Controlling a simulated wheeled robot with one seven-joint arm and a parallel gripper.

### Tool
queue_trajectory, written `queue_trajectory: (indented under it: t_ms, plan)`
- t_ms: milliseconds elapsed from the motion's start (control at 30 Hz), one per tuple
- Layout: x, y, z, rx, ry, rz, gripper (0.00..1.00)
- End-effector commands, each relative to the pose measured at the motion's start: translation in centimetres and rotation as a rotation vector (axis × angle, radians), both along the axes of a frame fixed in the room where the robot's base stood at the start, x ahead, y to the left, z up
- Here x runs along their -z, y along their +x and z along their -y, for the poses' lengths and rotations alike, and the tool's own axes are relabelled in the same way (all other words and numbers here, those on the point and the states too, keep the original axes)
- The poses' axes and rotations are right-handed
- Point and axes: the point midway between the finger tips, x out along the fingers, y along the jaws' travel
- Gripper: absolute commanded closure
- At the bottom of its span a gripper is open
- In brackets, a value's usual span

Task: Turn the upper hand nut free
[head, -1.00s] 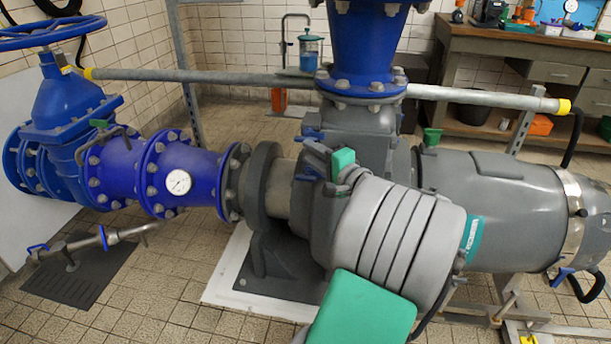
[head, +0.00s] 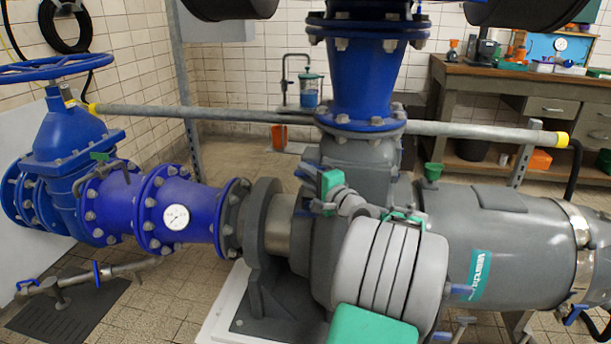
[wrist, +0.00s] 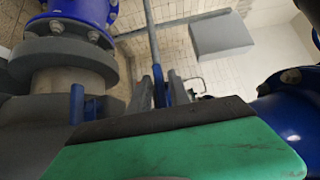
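My gripper (head: 308,186) is at the pump's top left, beside the base of the upright blue pipe. Its green hand (head: 332,180) also fills the bottom of the wrist view (wrist: 190,145). There, two grey fingers stand apart beyond the hand's dark edge. A blue bar (wrist: 158,86) shows between them; I cannot tell whether it lies in their grasp or behind. A separate blue pin (wrist: 77,103) stands on the grey housing to the left. I cannot tell which blue piece is the upper hand nut. My ribbed grey arm hides part of the pump (head: 340,160).
The upright blue pipe (head: 362,80) rises close to my gripper. A blue pipe with a gauge (head: 176,217) runs left to a handwheel (head: 55,68). A grey rail (head: 240,116) crosses behind. A workbench (head: 520,70) stands at the back right.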

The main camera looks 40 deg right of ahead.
Motion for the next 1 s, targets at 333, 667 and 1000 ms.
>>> queue_trajectory:
  t_ms: [333,667,1000]
  plan:
    - [0.02,-0.03,0.00,0.000,0.000,0.000,1.00]
    - [-0.03,-0.06,0.00,0.000,-0.003,-0.004,1.00]
    - [-0.56,-0.06,0.00,0.000,-0.073,-0.097,1.00]
